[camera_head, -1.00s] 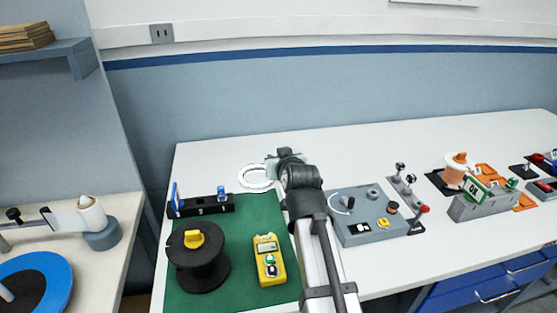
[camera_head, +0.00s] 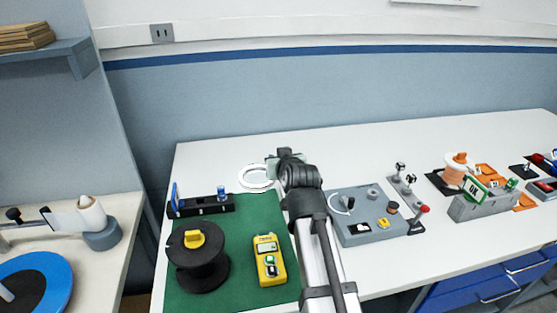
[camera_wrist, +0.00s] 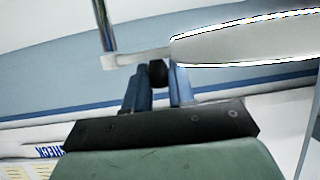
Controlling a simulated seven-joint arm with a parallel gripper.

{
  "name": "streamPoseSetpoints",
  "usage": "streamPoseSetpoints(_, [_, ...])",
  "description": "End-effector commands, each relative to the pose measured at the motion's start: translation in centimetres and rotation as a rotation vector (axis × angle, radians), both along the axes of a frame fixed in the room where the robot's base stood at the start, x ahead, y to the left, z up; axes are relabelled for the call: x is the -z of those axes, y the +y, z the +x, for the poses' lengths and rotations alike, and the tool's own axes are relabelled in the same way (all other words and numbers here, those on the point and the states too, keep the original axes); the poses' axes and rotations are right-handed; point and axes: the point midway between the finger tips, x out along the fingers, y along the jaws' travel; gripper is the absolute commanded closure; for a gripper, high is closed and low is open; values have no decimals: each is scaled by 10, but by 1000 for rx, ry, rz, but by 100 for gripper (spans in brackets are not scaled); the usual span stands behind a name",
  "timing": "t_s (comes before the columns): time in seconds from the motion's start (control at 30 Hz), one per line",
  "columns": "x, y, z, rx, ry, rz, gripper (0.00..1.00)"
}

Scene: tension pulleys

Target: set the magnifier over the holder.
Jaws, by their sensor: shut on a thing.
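The magnifier shows as a white-rimmed ring (camera_head: 256,187) near the back edge of the green mat in the head view. In the wrist view its pale rim (camera_wrist: 245,45) fills the upper right, and a short light arm (camera_wrist: 145,57) joins it to a metal rod (camera_wrist: 103,25). My gripper (camera_head: 272,169) is just right of the ring. In the wrist view its two bluish fingers (camera_wrist: 157,82) are close together, with a dark round knob (camera_wrist: 157,72) at their tips, by the magnifier's arm. I cannot tell which thing is the holder; contact below the ring is unclear.
A black rail (camera_head: 205,209) with blue parts stands on the green mat (camera_head: 235,265), behind a black spool (camera_head: 205,273) and a yellow meter (camera_head: 265,250). A grey control box (camera_head: 350,232) is right of my arm. The table behind is clear.

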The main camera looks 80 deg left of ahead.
Motion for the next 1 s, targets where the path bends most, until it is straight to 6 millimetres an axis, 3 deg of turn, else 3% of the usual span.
streamPoseSetpoints(0.47, [0, -6, 5, -113, 1, 1, 100])
streamPoseSetpoints(1.0, [-1, -18, 21, -497, 2, 1, 100])
